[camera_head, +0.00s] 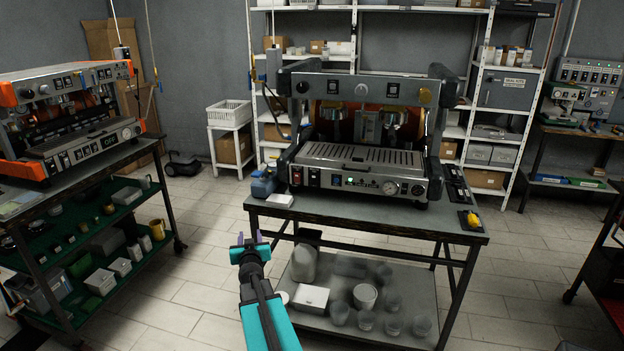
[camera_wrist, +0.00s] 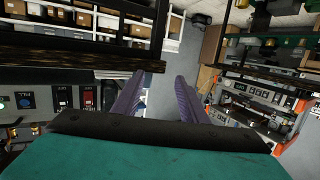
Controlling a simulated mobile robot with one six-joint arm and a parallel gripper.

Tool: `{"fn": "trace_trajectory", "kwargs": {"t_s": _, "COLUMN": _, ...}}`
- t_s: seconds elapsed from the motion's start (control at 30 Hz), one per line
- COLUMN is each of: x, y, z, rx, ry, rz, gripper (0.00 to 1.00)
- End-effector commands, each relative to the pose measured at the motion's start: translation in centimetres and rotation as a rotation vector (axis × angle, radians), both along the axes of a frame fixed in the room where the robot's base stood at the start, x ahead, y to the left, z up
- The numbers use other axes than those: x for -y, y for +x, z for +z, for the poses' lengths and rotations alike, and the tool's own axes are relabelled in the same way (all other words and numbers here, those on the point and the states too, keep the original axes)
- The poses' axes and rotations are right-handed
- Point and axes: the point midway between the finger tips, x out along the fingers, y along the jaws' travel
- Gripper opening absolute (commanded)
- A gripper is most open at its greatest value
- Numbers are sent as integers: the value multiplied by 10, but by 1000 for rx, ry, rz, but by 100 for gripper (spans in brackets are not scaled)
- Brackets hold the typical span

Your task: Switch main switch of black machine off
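The black machine (camera_head: 365,130) stands on the middle table, with dark side parts and a silver front. Its lower front panel carries a red-lit switch (camera_head: 296,177) at the left end, a dark switch (camera_head: 313,179) beside it, and a gauge farther right. In the wrist view, which looks upside down, a red switch (camera_wrist: 91,97) and a dark switch (camera_wrist: 63,98) show at the left. I cannot tell by label which is the main switch. My gripper (camera_head: 249,239), with purple fingers, is open and empty, in front and left of the table, apart from the panel. Its fingers (camera_wrist: 158,95) spread in the wrist view.
The middle table (camera_head: 400,222) has a blue item (camera_head: 263,184) and a white box at its left corner. Its lower shelf holds jars and boxes. An orange-trimmed machine (camera_head: 70,115) stands on a table at the left. The tiled floor (camera_head: 205,235) between the tables is free.

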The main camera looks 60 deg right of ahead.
Motion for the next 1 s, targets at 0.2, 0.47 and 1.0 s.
{"fn": "trace_trajectory", "kwargs": {"t_s": 0.2, "x": 103, "y": -79, "z": 97, "rx": 78, "ry": -115, "rz": -297, "gripper": 39}}
{"fn": "trace_trajectory", "kwargs": {"t_s": 0.47, "x": 144, "y": -131, "z": 134, "rx": 97, "ry": -157, "rz": -458, "gripper": 39}}
{"fn": "trace_trajectory", "kwargs": {"t_s": 1.0, "x": 149, "y": -131, "z": 135, "rx": 98, "ry": -157, "rz": -462, "gripper": 39}}
